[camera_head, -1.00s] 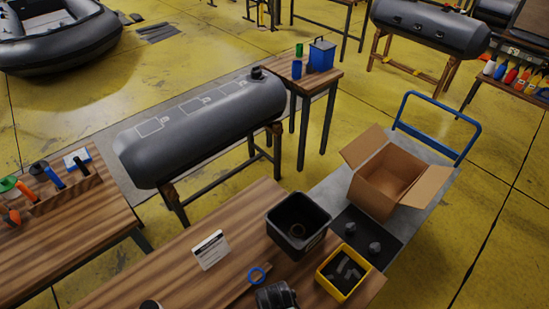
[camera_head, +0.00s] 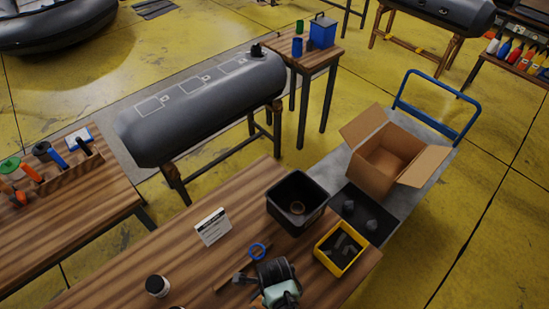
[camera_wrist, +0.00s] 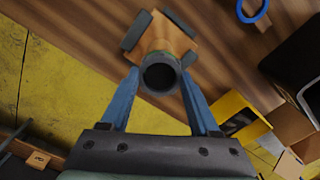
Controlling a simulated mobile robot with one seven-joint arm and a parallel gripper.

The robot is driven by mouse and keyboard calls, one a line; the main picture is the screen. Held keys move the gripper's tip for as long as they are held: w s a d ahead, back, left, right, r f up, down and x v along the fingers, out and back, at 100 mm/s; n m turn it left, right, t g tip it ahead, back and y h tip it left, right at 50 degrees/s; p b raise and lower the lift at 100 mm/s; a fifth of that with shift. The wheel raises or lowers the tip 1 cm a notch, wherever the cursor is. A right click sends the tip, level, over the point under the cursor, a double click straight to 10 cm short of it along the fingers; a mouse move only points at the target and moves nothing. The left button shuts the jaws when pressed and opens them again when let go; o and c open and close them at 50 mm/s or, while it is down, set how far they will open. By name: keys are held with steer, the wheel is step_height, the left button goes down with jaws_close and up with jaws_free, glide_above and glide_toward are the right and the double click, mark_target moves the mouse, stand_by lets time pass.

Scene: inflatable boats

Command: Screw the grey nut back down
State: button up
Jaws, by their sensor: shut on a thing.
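The grey nut (camera_wrist: 160,73) shows in the wrist view as a dark grey round part with a hollow centre, seen end-on. It sits at the near edge of a wooden block (camera_wrist: 153,42) with grey pieces on its sides. My gripper (camera_wrist: 160,73) has its two blue fingers on either side of the nut, shut on it. In the head view my gripper (camera_head: 272,270) is a dark body with a pale green part, low over the front bench; its fingertips and the nut are hidden there.
On the bench (camera_head: 195,265) around my gripper are a blue ring (camera_head: 258,251), a black bin (camera_head: 297,198), a yellow bin (camera_head: 341,249), a white card (camera_head: 213,227) and a dark jar (camera_head: 157,286). A cardboard box (camera_head: 385,160) on a cart stands beyond. The bench's left part is mostly clear.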

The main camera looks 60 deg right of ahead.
steer(key=m+p, duration=0.1)
steer(key=m, duration=0.2)
steer(key=shift+r, duration=0.1)
steer(key=m, duration=0.2)
steer(key=shift+m, duration=0.4)
steer(key=o, duration=1.4)
steer(key=shift+o, duration=0.3)
